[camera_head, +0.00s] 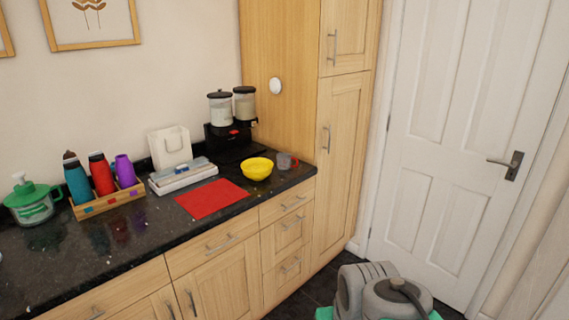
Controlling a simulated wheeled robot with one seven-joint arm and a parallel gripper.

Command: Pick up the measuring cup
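The measuring cup (283,162) appears to be the small grey, see-through cup with a red handle at the right end of the dark counter. It stands just right of a yellow bowl (256,169), close to the counter's right end. Its finer details are too small to make out. My gripper is not in view; only grey and green parts of my own body show at the bottom right.
A red mat (212,198) lies left of the bowl on the dark counter (110,250). A black dispenser (233,141) stands behind. A tall wooden cabinet (342,150) borders the counter's right end. Bottles in a wooden tray (108,201) stand left.

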